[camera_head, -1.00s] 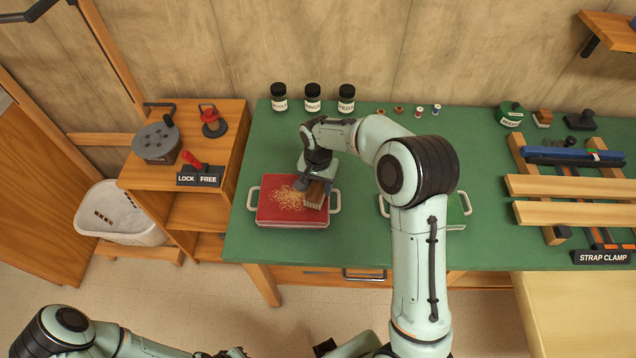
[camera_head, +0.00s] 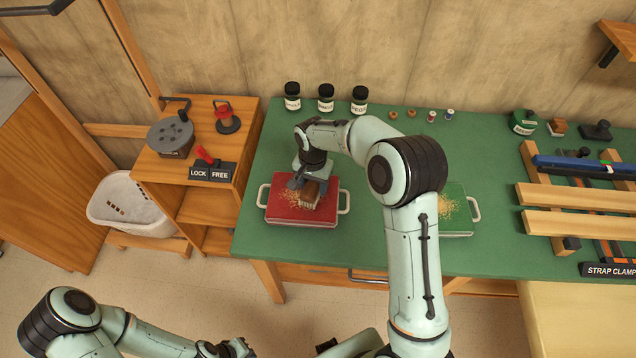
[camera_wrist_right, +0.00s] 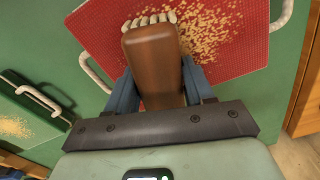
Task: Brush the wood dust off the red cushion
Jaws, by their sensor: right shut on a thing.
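The red cushion (camera_head: 280,213), a flat pad with white side handles, lies on the green bench; it also shows in the right wrist view (camera_wrist_right: 240,62). Pale wood dust (camera_head: 289,195) is scattered over its middle, on both sides of the brush in the head view. My right gripper (camera_head: 309,185) is shut on the brown-handled brush (camera_wrist_right: 155,62) above the cushion. Its pale bristles (camera_wrist_right: 150,19) are at the dust's edge in the wrist view; whether they touch is unclear. My left gripper (camera_head: 238,349) is low at the bottom, away from the bench, its jaws unclear.
A green cushion (camera_head: 462,222) with dust lies to the right, partly behind my right arm. Black-lidded jars (camera_head: 326,99) and small spools (camera_head: 432,116) stand at the back. A wooden shelf (camera_head: 215,150) and white basket (camera_head: 130,208) are left; a strap clamp rack (camera_head: 570,195) is right.

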